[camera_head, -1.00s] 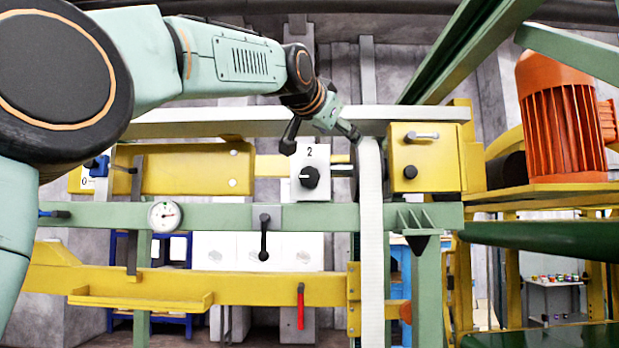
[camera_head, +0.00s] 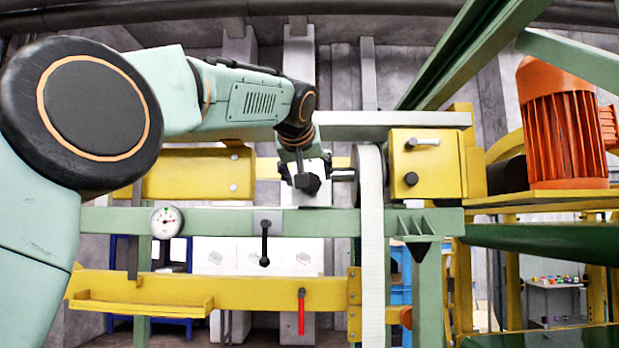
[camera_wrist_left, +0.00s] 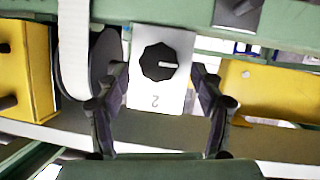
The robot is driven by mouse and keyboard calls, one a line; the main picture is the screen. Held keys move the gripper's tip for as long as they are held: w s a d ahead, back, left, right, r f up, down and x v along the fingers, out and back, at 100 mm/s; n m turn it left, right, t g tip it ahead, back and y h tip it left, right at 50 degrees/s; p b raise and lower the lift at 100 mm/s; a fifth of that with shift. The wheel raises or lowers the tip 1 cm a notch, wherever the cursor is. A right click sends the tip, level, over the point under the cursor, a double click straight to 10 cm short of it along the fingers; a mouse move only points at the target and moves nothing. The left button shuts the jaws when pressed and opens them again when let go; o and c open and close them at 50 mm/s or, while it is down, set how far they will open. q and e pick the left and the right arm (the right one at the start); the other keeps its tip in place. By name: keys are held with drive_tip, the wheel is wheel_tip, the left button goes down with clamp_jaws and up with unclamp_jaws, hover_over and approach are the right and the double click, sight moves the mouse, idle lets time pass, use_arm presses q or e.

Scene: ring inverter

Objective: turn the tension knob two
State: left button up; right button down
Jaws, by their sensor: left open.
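Tension knob two is a black faceted knob (camera_wrist_left: 158,62) with a white pointer mark, on a white plate (camera_wrist_left: 150,98) marked 2. In the wrist view the plate appears upside down and the pointer points right. In the head view the knob (camera_head: 309,184) is partly behind my gripper, and the 2 is hidden. My left gripper (camera_wrist_left: 160,72) is open, with one finger on each side of the plate and the knob between them. The fingers look apart from the knob; their exact depth I cannot tell. My right gripper is not in view.
A white belt (camera_head: 371,260) runs down close right of the knob, beside a yellow block (camera_head: 425,160). A black lever (camera_head: 264,240) and a dial gauge (camera_head: 166,221) sit on the green beam below. A red handle (camera_head: 301,312) hangs lower. An orange motor (camera_head: 565,125) stands right.

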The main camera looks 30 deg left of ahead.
sight(310, 193)
use_arm(q)
drive_tip(key=p+x, duration=0.1)
drive_tip(key=x, duration=0.3)
drive_tip(key=shift+w, duration=0.1)
drive_tip(key=shift+s+d+r, duration=0.1)
drive_tip(key=shift+s, duration=0.2)
drive_tip(key=shift+c, duration=0.4)
drive_tip(key=shift+w, duration=0.25)
drive_tip(key=c, duration=1.1)
